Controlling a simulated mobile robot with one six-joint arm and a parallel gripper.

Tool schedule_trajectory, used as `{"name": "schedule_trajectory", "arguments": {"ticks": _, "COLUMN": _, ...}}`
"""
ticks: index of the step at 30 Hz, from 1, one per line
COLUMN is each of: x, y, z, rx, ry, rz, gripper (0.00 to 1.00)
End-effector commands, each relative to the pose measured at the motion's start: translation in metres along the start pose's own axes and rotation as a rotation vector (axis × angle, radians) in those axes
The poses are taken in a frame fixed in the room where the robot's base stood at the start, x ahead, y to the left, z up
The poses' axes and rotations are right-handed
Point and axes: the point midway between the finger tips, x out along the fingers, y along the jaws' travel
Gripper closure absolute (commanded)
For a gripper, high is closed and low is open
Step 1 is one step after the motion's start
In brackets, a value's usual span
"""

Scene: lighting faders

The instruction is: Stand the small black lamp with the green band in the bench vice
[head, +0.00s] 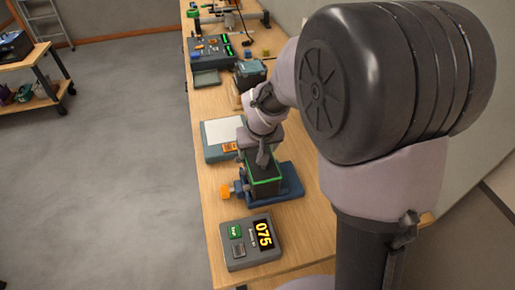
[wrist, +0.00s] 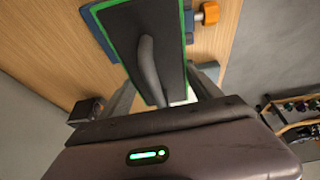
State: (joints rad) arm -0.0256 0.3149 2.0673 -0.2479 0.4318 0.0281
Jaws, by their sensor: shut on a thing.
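The small black lamp (head: 262,188) with a green band around its upper edge stands upright at the blue bench vice (head: 291,181). In the wrist view, the black top of the lamp (wrist: 120,25) fills the upper middle, with a dark curved handle across it. Blue parts of the vice (wrist: 97,32) show beside it, and its orange knob (wrist: 210,13) is at the right. My gripper (head: 262,158) is above the lamp and shut on it. Whether the lamp's base rests fully between the vice jaws is hidden.
A grey box with a yellow "075" display (head: 263,235) and green button sits in front of the vice. A blue-grey device with a pale top (head: 222,131) is just behind it. A fader console (head: 215,50) and other items lie farther along the wooden bench.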

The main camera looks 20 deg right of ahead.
Motion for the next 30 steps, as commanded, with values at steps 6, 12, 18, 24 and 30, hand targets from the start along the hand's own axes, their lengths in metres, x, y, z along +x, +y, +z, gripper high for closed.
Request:
{"name": "schedule_trajectory", "arguments": {"ticks": 6, "x": -0.0013, "y": 0.0000, "z": -0.0018, "rx": 0.000, "ry": 0.004, "rz": 0.000, "gripper": 0.96}}
{"name": "schedule_trajectory", "arguments": {"ticks": 12, "x": 0.0011, "y": -0.0001, "z": -0.0008, "rx": 0.000, "ry": 0.004, "rz": 0.000, "gripper": 0.96}}
{"name": "schedule_trajectory", "arguments": {"ticks": 18, "x": 0.0036, "y": -0.0002, "z": 0.0002, "rx": 0.000, "ry": 0.005, "rz": 0.000, "gripper": 0.96}}
{"name": "schedule_trajectory", "arguments": {"ticks": 24, "x": 0.0052, "y": -0.0003, "z": 0.0008, "rx": 0.000, "ry": 0.004, "rz": 0.000, "gripper": 0.96}}
{"name": "schedule_trajectory", "arguments": {"ticks": 30, "x": 0.0048, "y": -0.0002, "z": 0.0007, "rx": 0.000, "ry": 0.004, "rz": 0.000, "gripper": 0.97}}
